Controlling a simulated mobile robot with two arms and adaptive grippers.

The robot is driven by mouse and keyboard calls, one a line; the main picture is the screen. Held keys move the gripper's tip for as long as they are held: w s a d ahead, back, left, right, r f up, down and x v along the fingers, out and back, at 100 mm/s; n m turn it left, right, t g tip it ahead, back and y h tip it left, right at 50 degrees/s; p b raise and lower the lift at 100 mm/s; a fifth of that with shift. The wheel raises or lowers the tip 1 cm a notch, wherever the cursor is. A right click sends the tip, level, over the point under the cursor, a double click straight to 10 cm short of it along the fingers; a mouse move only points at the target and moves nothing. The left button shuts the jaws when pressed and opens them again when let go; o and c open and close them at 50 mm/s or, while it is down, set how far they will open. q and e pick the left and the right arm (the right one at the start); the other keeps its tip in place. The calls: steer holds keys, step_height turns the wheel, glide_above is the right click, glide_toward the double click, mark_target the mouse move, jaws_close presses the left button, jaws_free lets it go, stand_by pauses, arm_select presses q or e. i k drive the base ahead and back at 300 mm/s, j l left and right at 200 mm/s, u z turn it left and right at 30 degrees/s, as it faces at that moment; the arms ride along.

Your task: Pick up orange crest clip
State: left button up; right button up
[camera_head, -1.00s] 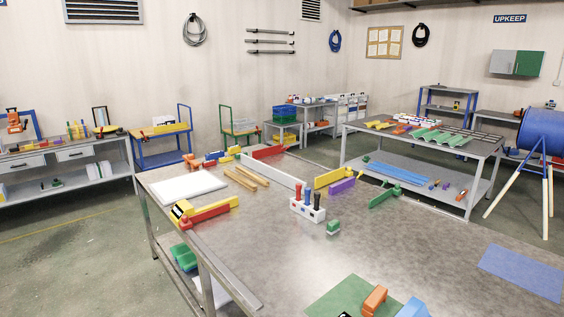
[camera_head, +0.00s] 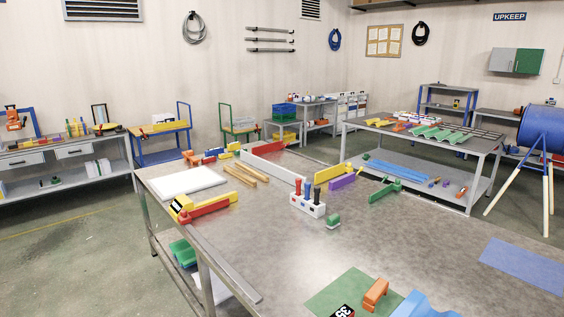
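An orange clip-like block (camera_head: 375,293) lies on the green mat (camera_head: 338,290) near the front edge of the large grey table. A light blue corrugated piece (camera_head: 425,306) is just right of it, cut off by the bottom of the picture. A black-and-white marked piece (camera_head: 344,311) with red on it lies at the mat's front edge, partly cut off. Neither of my grippers shows in the head view.
On the table (camera_head: 270,240) are a white block with upright tools (camera_head: 308,205), a small green block (camera_head: 333,221), a yellow-and-red tool (camera_head: 205,207) and a flat blue sheet (camera_head: 523,265). The table's middle right is clear. Other benches stand behind.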

mark_target(380, 287)
steer(key=z, duration=1.15)
steer(key=i+j+z, duration=0.1)
steer(key=j+z, duration=0.4)
steer(key=j, duration=0.35)
steer(key=j+z, duration=0.5)
steer(key=j, duration=0.3)
steer(key=k, duration=0.05)
